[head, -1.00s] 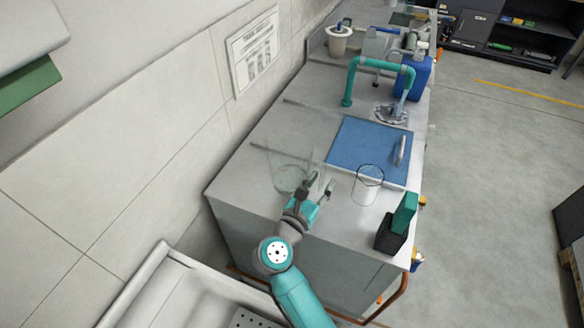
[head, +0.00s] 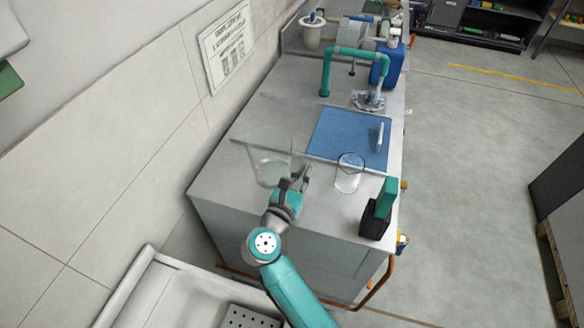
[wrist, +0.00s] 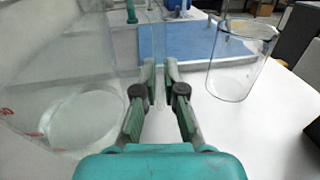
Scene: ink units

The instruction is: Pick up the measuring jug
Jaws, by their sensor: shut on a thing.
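The measuring jug (head: 268,158) is a large clear vessel on the grey counter, near its left edge by the wall. In the wrist view the jug (wrist: 60,95) fills the left side, with red marks low on its wall. My gripper (head: 298,178) is at the jug's right side. In the wrist view my gripper (wrist: 160,75) has its fingers drawn together on a thin clear upright strip, which looks like the jug's handle. The jug looks upright. I cannot tell any gap under its base.
A clear glass beaker (head: 349,174) stands to the right of my gripper. A black block with a teal piece (head: 376,215) is at the counter's right edge. A blue panel (head: 335,136), a teal tap (head: 326,72) and a blue container (head: 388,65) lie farther back.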

